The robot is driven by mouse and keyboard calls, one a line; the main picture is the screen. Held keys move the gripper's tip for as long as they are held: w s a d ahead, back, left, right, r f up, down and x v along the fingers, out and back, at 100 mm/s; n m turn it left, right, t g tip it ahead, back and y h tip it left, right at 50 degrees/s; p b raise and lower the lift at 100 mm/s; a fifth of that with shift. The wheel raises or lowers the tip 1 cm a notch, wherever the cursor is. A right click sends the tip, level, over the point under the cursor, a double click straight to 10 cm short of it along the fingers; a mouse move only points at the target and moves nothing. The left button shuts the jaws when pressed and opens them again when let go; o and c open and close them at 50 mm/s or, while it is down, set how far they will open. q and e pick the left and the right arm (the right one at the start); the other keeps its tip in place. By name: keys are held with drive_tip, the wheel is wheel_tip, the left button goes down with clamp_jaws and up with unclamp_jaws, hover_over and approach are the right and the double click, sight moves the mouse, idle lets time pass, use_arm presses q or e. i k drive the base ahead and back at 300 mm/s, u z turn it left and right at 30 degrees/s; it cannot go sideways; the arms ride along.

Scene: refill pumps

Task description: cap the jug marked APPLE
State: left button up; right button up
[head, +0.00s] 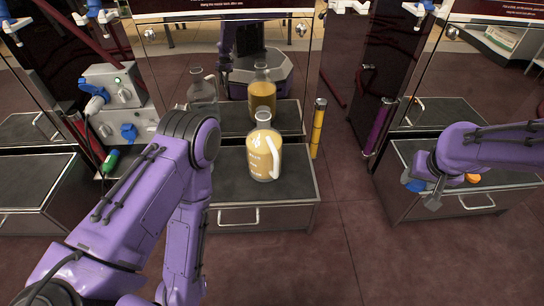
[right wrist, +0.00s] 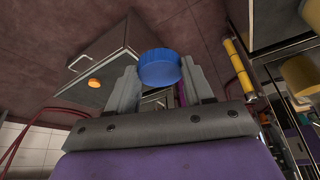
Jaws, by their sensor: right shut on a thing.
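A glass jug (head: 264,150) of pale yellow liquid stands upright on the middle cabinet. It has a handle on its right, white lettering too small to read, and no cap on its neck. My right gripper (head: 424,190) is over the right cabinet, well to the right of the jug. It is shut on a blue cap (head: 412,185). In the right wrist view the blue cap (right wrist: 160,68) sits between the two grey fingertips. My left arm is in front at the left; its gripper is not in view.
An orange cap (head: 473,178) lies on the right cabinet (head: 470,204), and shows in the right wrist view (right wrist: 95,84). A yellow post (head: 318,128) stands right of the jug. A mirror-like panel behind reflects the jug. The floor between the cabinets is clear.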

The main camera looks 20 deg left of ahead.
sight(264, 144)
drive_tip(key=u, duration=2.85)
drive_tip(key=k, duration=1.15)
drive_tip(key=z, duration=1.55)
drive_tip(key=i, duration=0.5)
drive_tip(key=u, duration=0.05)
